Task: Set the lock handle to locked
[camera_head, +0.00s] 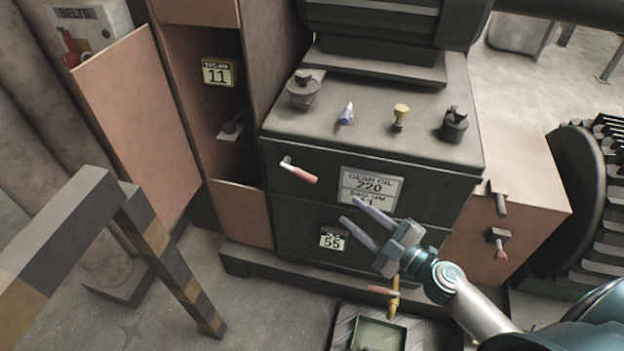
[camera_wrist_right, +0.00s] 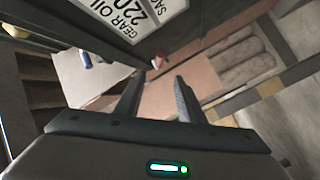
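Several handles are in view, and I cannot tell for certain which is the lock handle. A red-gripped handle (camera_head: 300,171) with a pale metal end sits on the dark gearbox front, left of the gear oil label. Its grip slopes down to the right. A reddish handle end (camera_wrist_right: 159,60) shows just beyond my fingertips in the right wrist view. My right gripper (camera_head: 350,211) is open and empty, in front of the label, below and right of the gearbox handle and apart from it. The right wrist view shows its two fingers (camera_wrist_right: 158,92) spread. My left gripper is not in view.
A red lever (camera_head: 69,50) is on the belts box at upper left. Another red-ended handle (camera_head: 501,252) is on the right orange panel. A striped barrier (camera_head: 165,255) stands at left. A green tray (camera_head: 380,334) lies below my right gripper.

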